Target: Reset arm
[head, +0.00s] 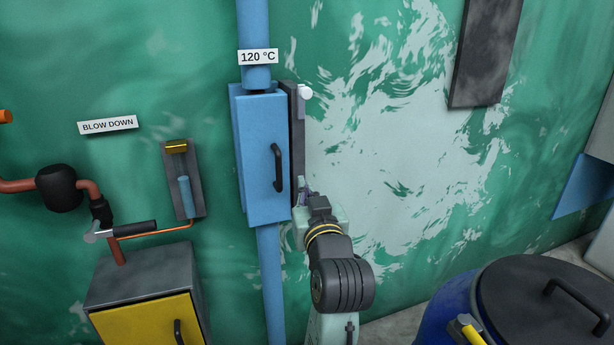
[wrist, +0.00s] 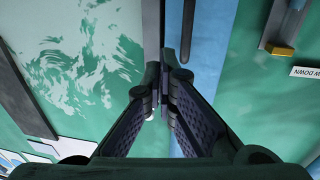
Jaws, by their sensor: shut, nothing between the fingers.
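My gripper (head: 305,188) is in the middle of the head view, at the lower right edge of a blue wall box (head: 262,150). Its fingers are small and partly hidden there by my own arm. In the wrist view my gripper (wrist: 163,82) has its fingers drawn together with nothing visible between them. The blue box (wrist: 205,50) and its black handle (wrist: 188,28) lie beyond the fingertips in that view. I cannot tell whether the fingertips touch the box. My arm reaches up from the bottom of the head view.
A blue drum with a dark lid (head: 535,290) stands at lower right. A grey cabinet with a yellow door (head: 145,318) stands at lower left, below a pipe and lever (head: 125,230). A dark wall panel (head: 485,55) hangs at upper right. The wall between box and drum looks clear.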

